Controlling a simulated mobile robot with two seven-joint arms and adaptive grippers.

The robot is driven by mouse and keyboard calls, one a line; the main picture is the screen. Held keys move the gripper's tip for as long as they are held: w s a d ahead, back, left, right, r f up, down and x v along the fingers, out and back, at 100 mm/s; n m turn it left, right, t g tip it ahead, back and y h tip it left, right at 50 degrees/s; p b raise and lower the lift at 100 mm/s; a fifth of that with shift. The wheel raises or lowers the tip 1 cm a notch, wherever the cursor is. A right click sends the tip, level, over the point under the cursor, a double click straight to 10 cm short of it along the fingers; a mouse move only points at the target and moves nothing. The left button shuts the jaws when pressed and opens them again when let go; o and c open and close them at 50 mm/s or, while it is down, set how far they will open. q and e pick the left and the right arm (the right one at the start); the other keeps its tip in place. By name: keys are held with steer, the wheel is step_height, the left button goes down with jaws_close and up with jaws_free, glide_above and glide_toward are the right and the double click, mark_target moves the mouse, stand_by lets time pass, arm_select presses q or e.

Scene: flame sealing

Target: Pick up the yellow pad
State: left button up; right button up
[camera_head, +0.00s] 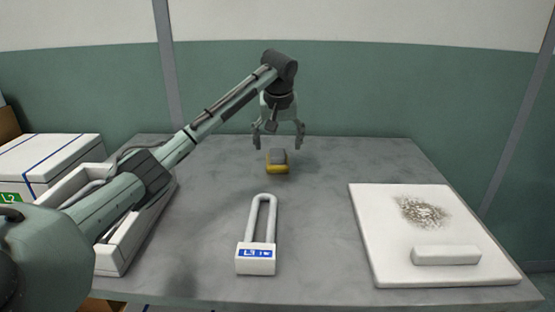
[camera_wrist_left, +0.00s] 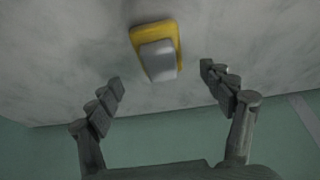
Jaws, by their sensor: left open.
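The yellow pad (camera_head: 277,169) lies on the grey table towards the back, with a grey block-shaped grip (camera_head: 278,156) on top. My left gripper (camera_head: 278,146) is above the pad, pointing down, with its fingers spread and nothing between them. In the left wrist view the yellow pad (camera_wrist_left: 139,38) and its grey grip (camera_wrist_left: 158,60) show ahead of the open fingers (camera_wrist_left: 160,82), apart from them. My right gripper is not in view.
A white board (camera_head: 370,250) at right bears a brown speckled patch (camera_head: 424,212) and a white bar (camera_head: 446,255). A white tray (camera_head: 112,258) is at left. The table's middle (camera_head: 320,200) is clear.

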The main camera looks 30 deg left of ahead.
mark_target(277, 153)
arm_select(q)
steer(key=x, duration=0.4)
steer(key=shift+s+f, duration=0.1)
steer(key=shift+f, duration=0.35)
steer(key=shift+a+f, duration=0.1)
steer(key=shift+f, duration=0.1)
steer(key=shift+c, duration=0.3)
steer(key=c, duration=1.2)
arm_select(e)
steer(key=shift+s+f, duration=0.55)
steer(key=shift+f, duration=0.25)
